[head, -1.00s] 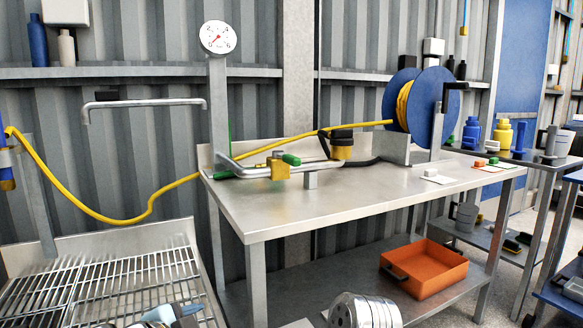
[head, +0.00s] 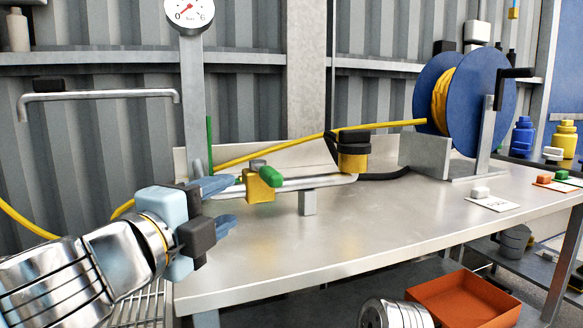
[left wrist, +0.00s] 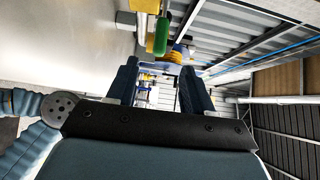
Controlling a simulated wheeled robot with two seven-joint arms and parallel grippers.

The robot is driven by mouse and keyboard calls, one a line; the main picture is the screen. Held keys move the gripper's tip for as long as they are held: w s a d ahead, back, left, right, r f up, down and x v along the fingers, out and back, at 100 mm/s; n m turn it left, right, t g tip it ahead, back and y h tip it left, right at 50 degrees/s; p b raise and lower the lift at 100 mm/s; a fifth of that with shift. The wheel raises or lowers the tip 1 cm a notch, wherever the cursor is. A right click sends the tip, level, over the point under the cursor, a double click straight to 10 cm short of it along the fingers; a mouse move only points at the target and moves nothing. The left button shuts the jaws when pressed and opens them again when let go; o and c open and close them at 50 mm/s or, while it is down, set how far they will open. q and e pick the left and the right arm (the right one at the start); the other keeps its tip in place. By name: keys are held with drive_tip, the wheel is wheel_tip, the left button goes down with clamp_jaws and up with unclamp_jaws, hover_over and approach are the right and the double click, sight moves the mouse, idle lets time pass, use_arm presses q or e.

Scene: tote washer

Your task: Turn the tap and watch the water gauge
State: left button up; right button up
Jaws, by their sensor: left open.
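The tap is a yellow valve body (head: 259,190) with a green handle (head: 270,176), on a metal pipe above the steel bench. The round white water gauge (head: 189,13) stands on a post at top left, its top cut off; its red needle points to lower left, near the low end. My left gripper (head: 231,203) is open and empty, just left of the tap, fingers pointing right towards it. In the left wrist view the green handle (left wrist: 160,37) shows beyond and above the open fingers, apart from them. My right gripper is not in view.
The steel bench (head: 370,235) is mostly clear at its front. A blue hose reel (head: 480,100) with a yellow hose stands at the back right. A black and yellow fitting (head: 354,152) sits right of the tap. An orange tray (head: 465,300) is on the lower shelf.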

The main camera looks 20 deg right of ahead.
sight(266, 180)
use_arm(q)
drive_tip(key=x, duration=1.4)
drive_tip(key=shift+w+d, duration=0.25)
drive_tip(key=shift+d, duration=0.05)
clamp_jaws()
